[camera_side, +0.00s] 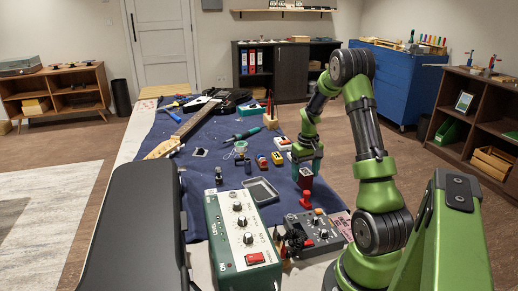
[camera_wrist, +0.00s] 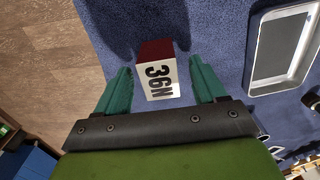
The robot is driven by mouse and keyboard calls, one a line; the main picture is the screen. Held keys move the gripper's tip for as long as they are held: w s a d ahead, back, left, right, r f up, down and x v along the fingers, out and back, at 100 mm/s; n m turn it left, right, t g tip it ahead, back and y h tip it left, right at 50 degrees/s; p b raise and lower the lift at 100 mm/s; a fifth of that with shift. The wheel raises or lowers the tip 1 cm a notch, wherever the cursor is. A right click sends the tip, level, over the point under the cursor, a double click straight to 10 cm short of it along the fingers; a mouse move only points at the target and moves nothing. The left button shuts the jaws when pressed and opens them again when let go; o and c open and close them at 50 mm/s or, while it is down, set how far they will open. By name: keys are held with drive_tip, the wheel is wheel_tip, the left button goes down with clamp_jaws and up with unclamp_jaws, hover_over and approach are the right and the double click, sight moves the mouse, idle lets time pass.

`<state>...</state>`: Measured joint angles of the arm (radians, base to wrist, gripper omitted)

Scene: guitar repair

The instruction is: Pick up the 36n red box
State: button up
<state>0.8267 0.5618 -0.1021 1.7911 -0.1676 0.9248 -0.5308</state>
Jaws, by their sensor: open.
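The 36n red box (camera_wrist: 155,68) stands on the blue cloth in the wrist view, with a dark red top part and a white face marked "36N". My gripper (camera_wrist: 160,88) is open, with one teal finger on each side of the box and visible gaps between. In the side view the box (camera_side: 305,178) shows as a dark red block directly under my gripper (camera_side: 306,170), near the right edge of the cloth. My fingertips are hard to make out there.
A grey tray (camera_side: 260,190) lies to the left of the box. A grey pedal unit (camera_side: 318,235) and a green amplifier box (camera_side: 240,240) stand nearer the camera. Small coloured boxes (camera_side: 277,158) sit behind.

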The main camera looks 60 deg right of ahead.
wheel_tip(320, 180, down, 2)
drive_tip(key=shift+f, duration=0.1)
